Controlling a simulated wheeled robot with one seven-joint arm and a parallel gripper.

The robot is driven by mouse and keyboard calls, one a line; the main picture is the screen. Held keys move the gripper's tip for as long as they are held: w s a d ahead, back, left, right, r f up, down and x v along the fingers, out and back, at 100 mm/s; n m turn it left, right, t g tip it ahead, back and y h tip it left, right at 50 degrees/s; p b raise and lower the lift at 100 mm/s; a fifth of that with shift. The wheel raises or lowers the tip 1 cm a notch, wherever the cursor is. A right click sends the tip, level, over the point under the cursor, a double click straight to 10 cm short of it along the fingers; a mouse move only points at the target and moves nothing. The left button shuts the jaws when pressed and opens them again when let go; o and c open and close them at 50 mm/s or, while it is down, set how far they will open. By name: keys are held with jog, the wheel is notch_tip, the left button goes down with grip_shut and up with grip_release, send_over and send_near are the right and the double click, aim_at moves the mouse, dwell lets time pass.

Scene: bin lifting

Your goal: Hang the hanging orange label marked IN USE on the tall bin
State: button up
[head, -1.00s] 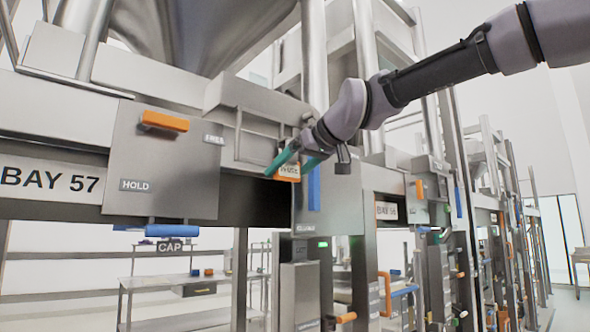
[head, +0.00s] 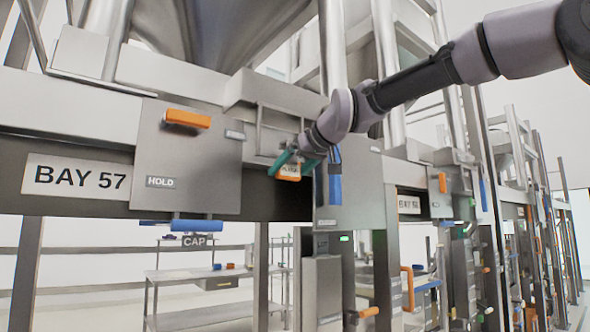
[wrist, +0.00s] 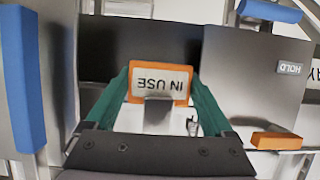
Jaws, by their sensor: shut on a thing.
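The orange label (head: 289,173) marked IN USE is at my gripper (head: 296,163) in the head view, in front of the steel frame right of the control panel. In the wrist view the label (wrist: 160,66) appears upside down between the green fingers of my gripper (wrist: 160,80), which is shut on it. A small grey metal piece (wrist: 158,110) covers part of its near edge. A large steel hopper (head: 215,35) rises above the frame; I cannot tell whether it is the tall bin. No contact between label and frame is clear.
A steel panel (head: 187,185) left of the label carries an orange handle (head: 187,119) and a HOLD plate. A blue vertical handle (head: 335,180) stands close to the right of my gripper. A BAY 57 sign (head: 78,178) is at the left. A steel table (head: 200,275) stands behind.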

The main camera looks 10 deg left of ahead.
jog(key=shift+w+a, duration=1.1)
jog(key=shift+a, duration=0.25)
jog(key=shift+w+f, duration=0.1)
jog(key=shift+f, duration=0.7)
jog(key=o, duration=0.9)
